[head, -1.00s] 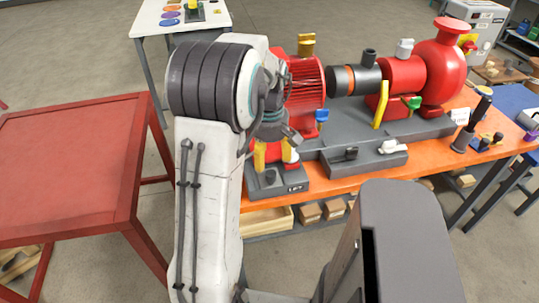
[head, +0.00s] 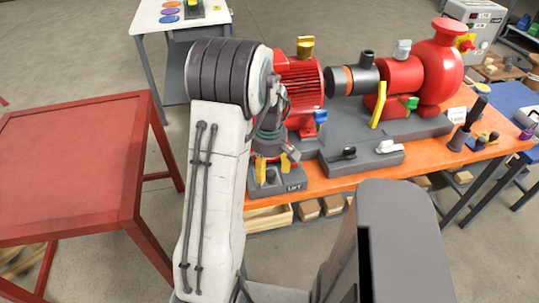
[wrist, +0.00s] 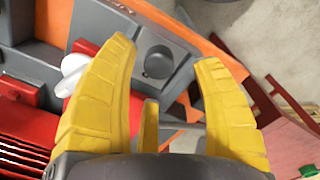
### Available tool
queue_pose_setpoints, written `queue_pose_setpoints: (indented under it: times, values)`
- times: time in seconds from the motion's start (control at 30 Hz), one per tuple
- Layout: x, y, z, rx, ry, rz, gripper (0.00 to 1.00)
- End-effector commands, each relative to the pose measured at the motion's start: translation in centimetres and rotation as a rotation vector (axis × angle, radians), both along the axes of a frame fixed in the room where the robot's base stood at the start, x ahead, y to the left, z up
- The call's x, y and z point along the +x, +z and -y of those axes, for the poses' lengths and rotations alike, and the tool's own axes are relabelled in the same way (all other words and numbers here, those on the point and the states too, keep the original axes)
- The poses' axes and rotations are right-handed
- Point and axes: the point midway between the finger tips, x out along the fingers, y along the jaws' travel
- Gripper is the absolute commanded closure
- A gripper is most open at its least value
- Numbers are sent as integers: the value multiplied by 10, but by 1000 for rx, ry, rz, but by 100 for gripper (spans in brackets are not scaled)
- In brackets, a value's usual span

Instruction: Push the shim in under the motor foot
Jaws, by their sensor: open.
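My gripper (head: 273,165) is low at the left front of the pump skid, beside the red motor (head: 300,85). A white rounded tab (wrist: 75,66), possibly the shim's handle, lies just left of the left finger, by a red part that looks like the motor foot (wrist: 88,47). The left finger partly hides it. Whether a shim plate sits under the foot cannot be seen. In the head view my arm and gripper cover this spot.
A grey block marked LIFT (head: 294,187) with a round button (wrist: 158,62) is close below the fingers. A blue tab (head: 320,117) and a grey block with a white lever (head: 388,146) are to the right. The orange bench edge (head: 340,184) runs in front.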

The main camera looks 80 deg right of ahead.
Motion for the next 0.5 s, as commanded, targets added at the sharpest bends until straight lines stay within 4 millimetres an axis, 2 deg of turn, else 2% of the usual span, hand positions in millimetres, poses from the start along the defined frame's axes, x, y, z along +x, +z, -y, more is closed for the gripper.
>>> queue_pose_setpoints:
  times: [0.2,0.5]
  values:
    - [0,-20,0,1,0,0,40]
    - [0,-29,1,-1,0,0,40]
